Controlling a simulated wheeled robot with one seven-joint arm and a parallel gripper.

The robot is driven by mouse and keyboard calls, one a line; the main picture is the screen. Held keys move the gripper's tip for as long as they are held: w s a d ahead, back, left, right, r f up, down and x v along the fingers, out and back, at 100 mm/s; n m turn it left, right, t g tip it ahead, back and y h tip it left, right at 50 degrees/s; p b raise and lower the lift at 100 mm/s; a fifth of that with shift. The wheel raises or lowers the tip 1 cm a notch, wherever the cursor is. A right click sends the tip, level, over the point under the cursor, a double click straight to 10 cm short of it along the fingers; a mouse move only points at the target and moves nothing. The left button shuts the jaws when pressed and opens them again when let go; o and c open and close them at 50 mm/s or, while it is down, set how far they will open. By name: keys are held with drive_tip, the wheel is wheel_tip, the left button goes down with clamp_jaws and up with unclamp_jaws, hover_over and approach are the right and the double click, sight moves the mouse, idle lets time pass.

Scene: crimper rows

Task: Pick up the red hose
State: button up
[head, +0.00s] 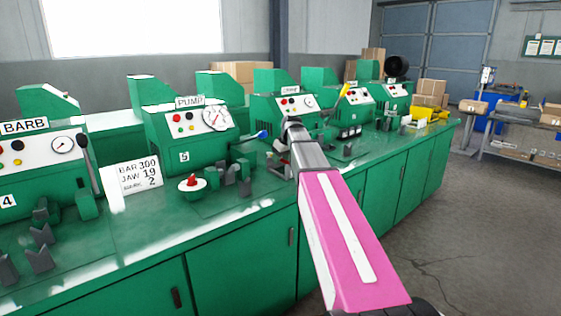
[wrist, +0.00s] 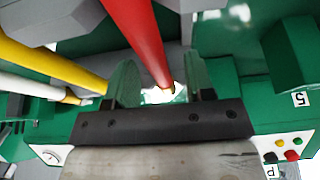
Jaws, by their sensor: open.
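The red hose (wrist: 147,40) runs from the top middle of the wrist view down toward the space between the fingers of my gripper (wrist: 160,88). The gripper is open, with one finger on each side of the hose's lower end. I cannot tell how far the hose lies from the fingers in depth. A yellow hose (wrist: 50,62) and a white hose (wrist: 30,87) lie to the left of the red one. In the head view my pink arm reaches over the bench, and I cannot make out the red hose or the fingers there.
A green bench (head: 235,208) carries a row of green machines, including the PUMP machine (head: 185,140). A red button (head: 192,182), grey V-shaped holders (head: 41,235) and a white sign (head: 138,174) stand on it. The floor (head: 480,230) at the right is clear.

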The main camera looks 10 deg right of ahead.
drive_tip(key=shift+c, duration=0.3)
clamp_jaws()
drive_tip(key=shift+r, duration=0.15)
